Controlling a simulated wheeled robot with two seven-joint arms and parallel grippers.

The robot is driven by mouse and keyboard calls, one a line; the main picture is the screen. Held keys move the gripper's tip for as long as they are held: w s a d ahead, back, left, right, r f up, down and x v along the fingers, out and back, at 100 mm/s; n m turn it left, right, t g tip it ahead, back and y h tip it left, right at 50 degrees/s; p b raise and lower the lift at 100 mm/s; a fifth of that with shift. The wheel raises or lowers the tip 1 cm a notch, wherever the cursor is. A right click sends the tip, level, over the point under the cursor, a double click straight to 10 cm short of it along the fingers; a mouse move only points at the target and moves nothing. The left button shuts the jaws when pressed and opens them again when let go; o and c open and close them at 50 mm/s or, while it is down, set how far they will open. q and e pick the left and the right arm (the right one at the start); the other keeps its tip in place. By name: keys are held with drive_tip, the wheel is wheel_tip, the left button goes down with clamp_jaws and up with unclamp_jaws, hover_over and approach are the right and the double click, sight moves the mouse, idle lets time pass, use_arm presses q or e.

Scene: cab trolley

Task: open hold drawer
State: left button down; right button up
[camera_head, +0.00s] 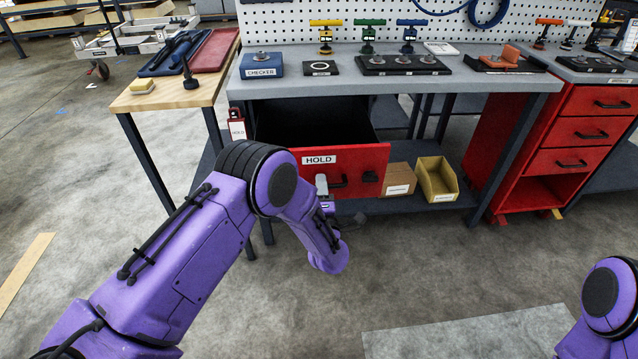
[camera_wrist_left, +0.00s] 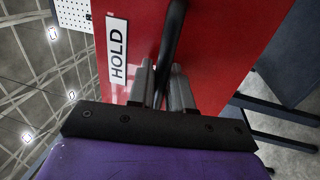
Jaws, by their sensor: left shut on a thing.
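The red hold drawer (camera_head: 360,160) hangs under the grey workbench and stands pulled out, with its dark inside showing behind the front. Its front carries a white HOLD label (camera_head: 319,160), which also shows in the left wrist view (camera_wrist_left: 117,50). My left gripper (camera_head: 326,186) is at the drawer front. In the left wrist view its two grey fingers (camera_wrist_left: 164,85) are shut on the dark bar handle (camera_wrist_left: 173,40). The arm hides the lower left of the drawer front. My right gripper is out of view; only part of my right arm shows at the lower right.
A cardboard box (camera_head: 398,180) and a yellow bin (camera_head: 437,180) sit on the shelf right of the drawer. A wooden side table (camera_head: 180,93) stands left. Floor in front is clear.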

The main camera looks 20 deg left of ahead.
use_arm(q)
drive_tip(key=shift+s, duration=0.4)
drive_tip(key=c, duration=1.2)
unclamp_jaws()
drive_tip(key=shift+d, duration=0.1)
drive_tip(key=v, duration=1)
drive_tip(key=shift+s+d+f+b, duration=0.1)
drive_tip(key=shift+s+d+b, duration=0.1)
drive_tip(key=shift+b, duration=0.2)
